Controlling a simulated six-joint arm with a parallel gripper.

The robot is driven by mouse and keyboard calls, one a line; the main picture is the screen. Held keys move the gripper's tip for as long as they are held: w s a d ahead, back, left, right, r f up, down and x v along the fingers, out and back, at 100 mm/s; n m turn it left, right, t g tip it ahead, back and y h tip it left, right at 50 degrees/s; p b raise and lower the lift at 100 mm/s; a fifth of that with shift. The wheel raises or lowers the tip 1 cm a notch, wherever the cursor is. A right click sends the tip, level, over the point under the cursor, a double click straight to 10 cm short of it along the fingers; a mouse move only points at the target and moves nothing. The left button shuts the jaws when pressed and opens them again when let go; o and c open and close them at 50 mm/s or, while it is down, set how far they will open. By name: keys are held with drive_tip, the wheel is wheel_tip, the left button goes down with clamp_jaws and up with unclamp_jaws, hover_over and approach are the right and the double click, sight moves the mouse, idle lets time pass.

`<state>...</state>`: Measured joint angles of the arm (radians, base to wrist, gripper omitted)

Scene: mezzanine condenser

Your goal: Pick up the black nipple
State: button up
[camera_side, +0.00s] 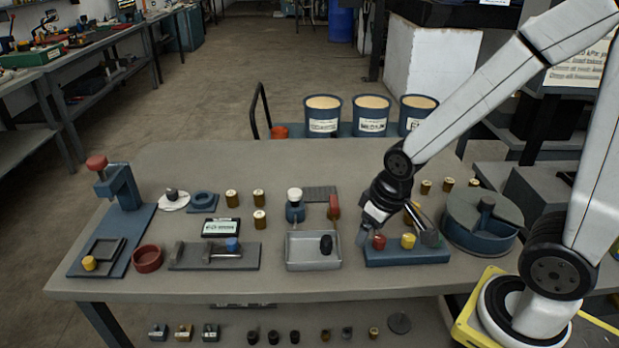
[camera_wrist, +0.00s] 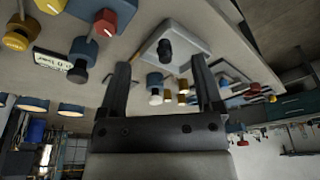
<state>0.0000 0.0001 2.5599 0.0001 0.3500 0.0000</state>
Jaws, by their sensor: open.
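A short black ribbed piece, which I take for the black nipple (camera_side: 326,244), stands in a shallow grey tray (camera_side: 300,262) at the middle front of the bench. In the wrist view the black nipple (camera_wrist: 165,50) shows against the pale tray floor, between my fingers in the picture but beyond their tips. My gripper (camera_side: 396,237) is open and empty, right of the tray, over or in front of a blue block. Its two dark fingers also show apart in the wrist view (camera_wrist: 160,62). How high the fingertips are above the block is hard to tell.
The blue block (camera_side: 408,256) carries a red knob (camera_side: 379,241) and a yellow knob (camera_side: 408,240). A white-topped blue part (camera_side: 295,205) and a red-handled tool (camera_side: 334,208) stand behind the tray. A round blue housing (camera_side: 482,226) stands right; a flat fixture (camera_side: 213,257) lies left.

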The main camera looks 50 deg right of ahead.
drive_tip(key=m+t+y, duration=0.3)
drive_tip(key=m+y, duration=1)
drive_tip(key=m, duration=1)
hover_over(326, 239)
drive_tip(key=s+d, duration=0.2)
drive_tip(key=d, duration=0.3)
drive_tip(key=shift+w+a+f, duration=0.1)
drive_tip(key=shift+a+f, duration=0.05)
drive_tip(key=shift+f, duration=0.3)
drive_tip(key=shift+w+a+f, duration=0.1)
drive_tip(key=shift+f, duration=0.3)
drive_tip(key=shift+f, duration=0.1)
drive_tip(key=shift+n+g+h, duration=0.3)
drive_tip(key=shift+f, duration=3.05)
